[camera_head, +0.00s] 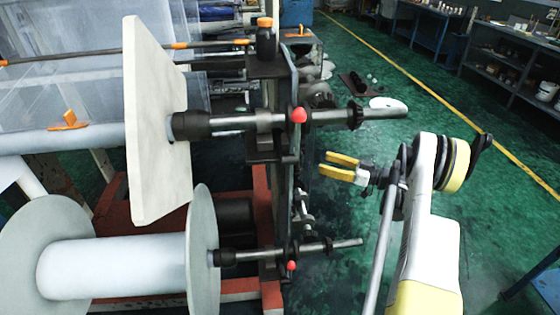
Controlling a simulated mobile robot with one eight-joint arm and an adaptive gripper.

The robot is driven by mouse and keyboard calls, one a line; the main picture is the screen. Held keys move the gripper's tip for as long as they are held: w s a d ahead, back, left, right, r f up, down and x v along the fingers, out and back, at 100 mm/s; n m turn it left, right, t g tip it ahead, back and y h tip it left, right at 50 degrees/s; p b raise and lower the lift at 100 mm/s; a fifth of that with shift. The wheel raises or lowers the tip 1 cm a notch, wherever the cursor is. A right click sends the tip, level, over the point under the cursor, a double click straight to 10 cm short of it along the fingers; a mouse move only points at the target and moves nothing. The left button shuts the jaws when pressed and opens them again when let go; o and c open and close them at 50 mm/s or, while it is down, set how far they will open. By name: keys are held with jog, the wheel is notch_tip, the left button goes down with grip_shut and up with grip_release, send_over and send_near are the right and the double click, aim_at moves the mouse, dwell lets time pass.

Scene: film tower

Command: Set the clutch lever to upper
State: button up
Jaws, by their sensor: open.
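The film tower's upper shaft carries a lever with a red knob (299,115) near the middle of the camera_head view. A second lever with a red knob (291,266) sits on the lower shaft. I cannot tell which of them is the clutch lever, nor its exact setting. My gripper (322,166) has two yellow fingers pointing left. It is open and empty, to the right of the frame plate, lower than the upper knob and above the lower one in the picture. It appears apart from both knobs.
The upper shaft end (385,113) and lower shaft end (345,243) jut right towards my arm. A pale square plate (150,120) and a large spool (110,265) fill the left. Green floor (440,100) is open behind my arm, with workbenches (500,70) beyond.

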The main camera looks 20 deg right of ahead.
jog(key=b+x, duration=0.3)
jog(key=x, duration=0.6)
jog(key=shift+f, duration=0.1)
jog(key=shift+x, duration=0.8)
grip_shut()
